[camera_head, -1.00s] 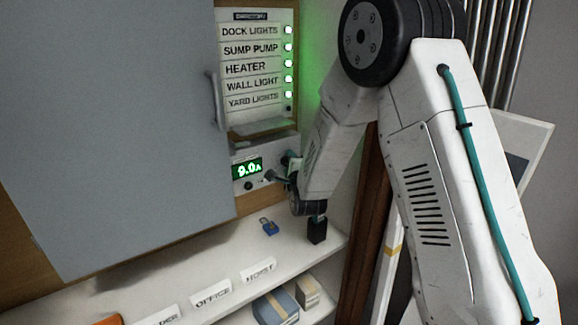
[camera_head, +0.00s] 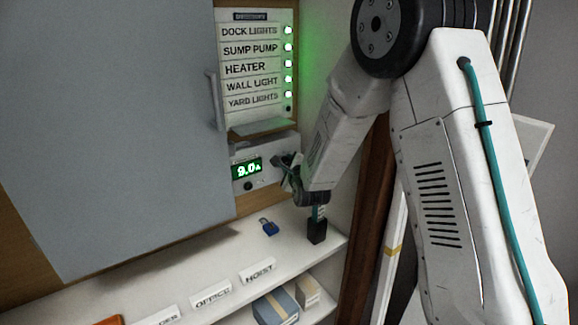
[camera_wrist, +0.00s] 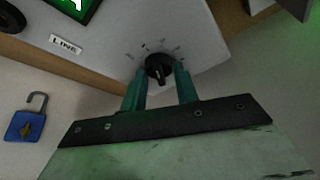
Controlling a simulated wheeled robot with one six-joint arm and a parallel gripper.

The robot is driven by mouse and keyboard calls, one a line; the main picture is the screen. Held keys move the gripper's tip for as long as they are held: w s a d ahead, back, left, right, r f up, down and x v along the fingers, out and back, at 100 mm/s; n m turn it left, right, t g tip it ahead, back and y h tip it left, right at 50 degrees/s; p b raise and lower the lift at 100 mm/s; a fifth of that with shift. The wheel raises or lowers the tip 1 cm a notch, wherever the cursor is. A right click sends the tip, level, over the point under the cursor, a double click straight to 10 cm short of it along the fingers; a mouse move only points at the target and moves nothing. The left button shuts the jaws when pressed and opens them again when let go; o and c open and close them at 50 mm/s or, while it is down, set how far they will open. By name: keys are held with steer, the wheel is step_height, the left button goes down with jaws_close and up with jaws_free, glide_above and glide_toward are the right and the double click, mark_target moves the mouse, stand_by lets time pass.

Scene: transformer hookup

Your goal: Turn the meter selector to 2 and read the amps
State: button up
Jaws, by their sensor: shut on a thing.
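The meter is a white box (camera_head: 240,153) on the wall panel, with a green display (camera_head: 247,168) that reads 9.0 A. In the wrist view its selector is a black round knob (camera_wrist: 158,68) with tick marks around its upper side; the numbers are too small to read. My gripper (camera_wrist: 159,84) has its two teal fingers on either side of the knob and is shut on it. In the head view my gripper (camera_head: 288,168) is at the right part of the meter and hides the knob there.
A directory (camera_head: 252,67) with several lit green lamps is above the meter. A large grey door (camera_head: 110,120) stands at the left. A blue padlock (camera_head: 269,227) and a black block (camera_head: 317,231) are on the white shelf (camera_head: 190,260) below. A LINE label (camera_wrist: 66,44) is left of the knob.

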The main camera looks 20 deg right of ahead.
steer(key=shift+m+g+y, duration=0.6)
steer(key=shift+m+y, duration=0.1)
steer(key=shift+m, duration=0.7)
steer(key=o, duration=1)
steer(key=v, duration=0.8)
